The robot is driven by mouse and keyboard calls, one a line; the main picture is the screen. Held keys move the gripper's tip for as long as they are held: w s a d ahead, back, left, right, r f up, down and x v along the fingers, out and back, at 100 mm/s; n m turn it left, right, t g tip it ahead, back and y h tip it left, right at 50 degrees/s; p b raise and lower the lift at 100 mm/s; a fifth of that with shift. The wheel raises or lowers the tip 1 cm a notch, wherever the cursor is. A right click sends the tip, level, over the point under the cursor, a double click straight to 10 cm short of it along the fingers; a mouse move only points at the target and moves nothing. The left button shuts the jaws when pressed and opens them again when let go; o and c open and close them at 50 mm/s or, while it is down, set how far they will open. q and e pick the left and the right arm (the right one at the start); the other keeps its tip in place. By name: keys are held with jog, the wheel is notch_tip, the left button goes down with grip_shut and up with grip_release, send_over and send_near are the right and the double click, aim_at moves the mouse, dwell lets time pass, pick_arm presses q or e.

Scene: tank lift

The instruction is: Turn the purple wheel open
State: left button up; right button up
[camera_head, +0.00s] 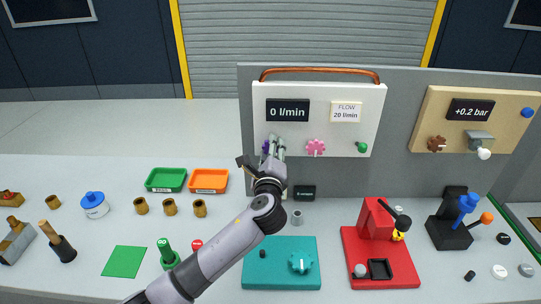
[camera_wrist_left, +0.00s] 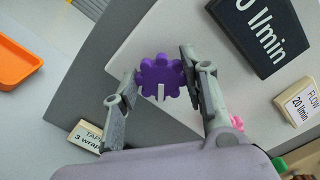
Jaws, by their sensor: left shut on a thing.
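The purple wheel (camera_wrist_left: 160,72) is a lobed knob with a white mark, on the lower left of the white panel (camera_head: 340,140). In the head view only a small purple patch of the wheel (camera_head: 265,148) shows beside my fingers. My left gripper (camera_head: 273,147) reaches up to the panel. In the left wrist view the fingers of my left gripper (camera_wrist_left: 158,84) stand on both sides of the wheel and are shut on it. The display (camera_head: 288,110) reads 0 l/min. The label (camera_head: 346,111) reads FLOW 20 l/min. My right gripper is not in view.
A pink wheel (camera_head: 316,147) and a green knob (camera_head: 362,148) sit to the right on the same panel. Green (camera_head: 166,180) and orange (camera_head: 209,181) trays lie on the table at left. A red device (camera_head: 378,250) and a teal plate (camera_head: 281,265) stand in front.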

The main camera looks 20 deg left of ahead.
pick_arm(q)
jog(key=shift+f+n+b, duration=0.15)
jog(key=shift+n+b, duration=1.1)
jog(key=shift+n, duration=1.2)
jog(key=shift+f+n+b, duration=0.15)
jog(key=shift+n+b, duration=1.05)
jog(key=shift+n, duration=1.25)
jog(key=o, duration=1.2)
jog(key=shift+c, duration=0.2)
jog(key=shift+s, duration=0.1)
jog(key=v, duration=1.2)
